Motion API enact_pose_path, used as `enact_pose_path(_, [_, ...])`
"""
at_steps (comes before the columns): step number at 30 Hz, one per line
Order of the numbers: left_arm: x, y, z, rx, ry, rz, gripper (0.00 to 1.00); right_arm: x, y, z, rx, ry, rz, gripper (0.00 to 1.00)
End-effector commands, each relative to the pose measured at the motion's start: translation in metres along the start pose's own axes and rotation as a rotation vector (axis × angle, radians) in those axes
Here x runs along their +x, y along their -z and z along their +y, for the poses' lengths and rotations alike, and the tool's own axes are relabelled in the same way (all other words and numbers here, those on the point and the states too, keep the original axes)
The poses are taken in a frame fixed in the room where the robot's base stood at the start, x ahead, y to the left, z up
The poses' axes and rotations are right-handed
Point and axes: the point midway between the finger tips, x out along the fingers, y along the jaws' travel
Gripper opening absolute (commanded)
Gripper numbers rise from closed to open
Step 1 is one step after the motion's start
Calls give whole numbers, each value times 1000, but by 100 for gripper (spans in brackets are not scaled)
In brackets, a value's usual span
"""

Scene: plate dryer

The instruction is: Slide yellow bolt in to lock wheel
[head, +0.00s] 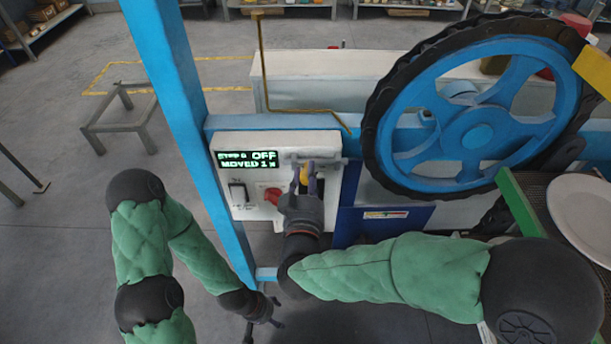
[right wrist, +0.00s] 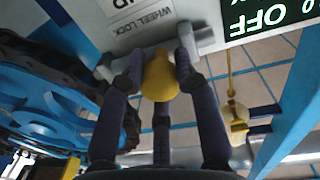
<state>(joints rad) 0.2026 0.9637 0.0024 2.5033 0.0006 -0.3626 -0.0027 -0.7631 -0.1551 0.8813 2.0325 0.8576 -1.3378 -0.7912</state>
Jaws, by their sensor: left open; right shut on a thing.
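The yellow bolt knob (head: 305,175) is at the upper right of the white control panel (head: 233,203). In the right wrist view the knob (right wrist: 159,78) sits between the fingers of my right gripper (right wrist: 160,65), under a label reading WHEEL LOCK. My right gripper (head: 307,180) is shut on the knob. A grey bar and bracket (right wrist: 206,38) show behind the fingertips. The blue wheel (head: 430,95) with a black toothed rim stands just right of the panel. My left gripper (head: 272,312) is open and empty, low beside the blue post. The bolt's tip is hard to make out.
The panel display (head: 246,159) reads OFF, with a red knob (head: 272,196) and a switch (head: 238,194) below. A blue post (head: 185,110) stands left of the panel. A white plate (head: 585,215) lies at the right. The floor at the left is mostly clear.

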Motion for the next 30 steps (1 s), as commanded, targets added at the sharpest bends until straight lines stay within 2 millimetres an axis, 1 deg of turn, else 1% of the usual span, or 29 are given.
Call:
enact_pose_path(3, [-3,0,1,0,0,0,63,2,-2,18,1,-6,-1,0])
enact_pose_path(6, [-4,0,2,0,0,0,63,3,-4,32,0,-7,-1,0])
enact_pose_path(8, [-5,0,2,0,0,0,63,3,-5,37,0,-6,-2,0])
enact_pose_path(12, [-5,0,2,0,0,0,63,3,-7,41,0,-4,-1,0])
enact_pose_path(19, [-5,0,2,0,0,0,63,3,-7,42,0,-7,-2,0])
enact_pose_path(20, [-5,0,2,0,0,0,63,3,-7,42,0,-7,-2,40])
enact_pose_path(21, [-5,0,2,0,0,0,63,3,-7,42,0,-7,-2,51])
enact_pose_path(22, [-5,0,2,0,0,0,63,3,-7,42,0,-6,-2,56])
enact_pose_path(30, [-5,0,2,0,0,0,63,3,-7,40,0,-3,-1,56])
